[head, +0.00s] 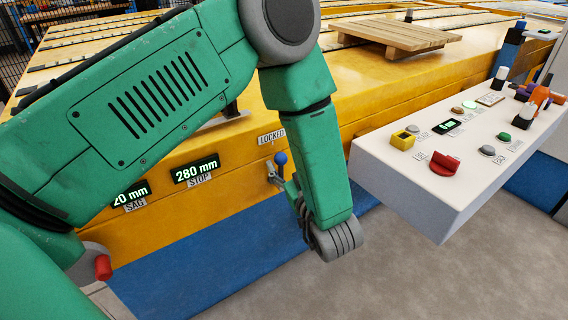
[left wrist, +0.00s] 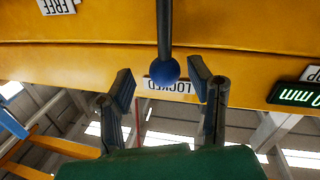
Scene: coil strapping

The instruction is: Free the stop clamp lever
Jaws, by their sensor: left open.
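The stop clamp lever has a blue ball knob (head: 281,158) and stands on the yellow machine's side, just below the LOCKED label (head: 271,136). In the left wrist view the picture is upside down. There the knob (left wrist: 165,70) on its dark rod lies between the fingertips of my left gripper (left wrist: 161,74), in front of the LOCKED label (left wrist: 179,86). The two fingers are spread, with a gap visible on each side of the knob. A FREE label (left wrist: 57,5) shows at the upper left. In the head view my arm hides most of the gripper. My right gripper is not in view.
The STOP display (head: 196,170) reads 280 mm, left of the lever. A pale control console (head: 405,190) with buttons and a red switch (head: 444,163) stands at the right. A wooden pallet (head: 395,36) lies on the yellow machine (head: 340,80). Floor is clear in front.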

